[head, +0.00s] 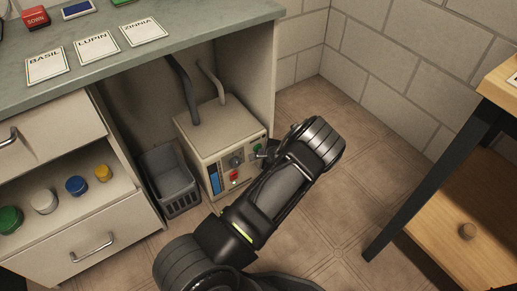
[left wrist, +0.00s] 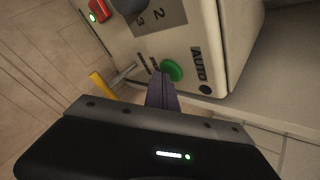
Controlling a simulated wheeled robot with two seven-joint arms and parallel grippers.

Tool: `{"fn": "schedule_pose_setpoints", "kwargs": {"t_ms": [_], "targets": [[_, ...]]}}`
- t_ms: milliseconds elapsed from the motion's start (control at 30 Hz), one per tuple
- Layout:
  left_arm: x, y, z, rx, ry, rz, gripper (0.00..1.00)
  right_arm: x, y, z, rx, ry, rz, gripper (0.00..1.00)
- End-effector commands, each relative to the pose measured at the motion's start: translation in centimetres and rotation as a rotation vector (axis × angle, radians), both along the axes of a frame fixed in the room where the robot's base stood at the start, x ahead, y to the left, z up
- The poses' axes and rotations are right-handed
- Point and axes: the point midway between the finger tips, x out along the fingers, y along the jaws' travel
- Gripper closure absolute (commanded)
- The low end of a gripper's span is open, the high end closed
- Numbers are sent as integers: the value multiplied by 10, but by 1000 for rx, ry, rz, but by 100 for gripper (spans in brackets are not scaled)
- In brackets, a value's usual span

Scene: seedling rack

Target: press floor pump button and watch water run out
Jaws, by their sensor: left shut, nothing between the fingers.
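The floor pump (head: 205,140) is a beige box on the floor under the bench, with a dial (head: 236,160), a red switch (head: 234,176) and a green button (head: 257,147) on its front. A blue strip (head: 214,178) shows at the front's left. My left gripper (head: 263,154) is at the panel beside the green button. In the left wrist view, its shut, empty fingers (left wrist: 160,85) reach to the edge of the green button (left wrist: 172,70); I cannot tell if they touch it. A small light glows by the red switch (left wrist: 98,10). No running water shows.
A grey basket (head: 170,180) stands left of the pump. Two hoses rise from its top. A yellow-ended lever (left wrist: 101,84) sticks out near my fingers. A drawer unit (head: 75,225) is at left, a wooden table (head: 470,190) at right.

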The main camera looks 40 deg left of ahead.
Motion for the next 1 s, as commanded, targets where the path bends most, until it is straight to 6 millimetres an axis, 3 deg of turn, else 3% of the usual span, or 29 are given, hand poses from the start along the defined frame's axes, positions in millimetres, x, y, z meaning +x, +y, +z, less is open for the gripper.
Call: {"fn": "schedule_pose_setpoints", "kwargs": {"t_ms": [667, 1000], "targets": [[-5, -14, 1, -1, 0, -1, 100, 0, 0, 8, 0, 0, 0, 64], [-13, -42, 2, -1, 2, -2, 100, 0, 0, 21, 0, 0, 0, 64]]}}
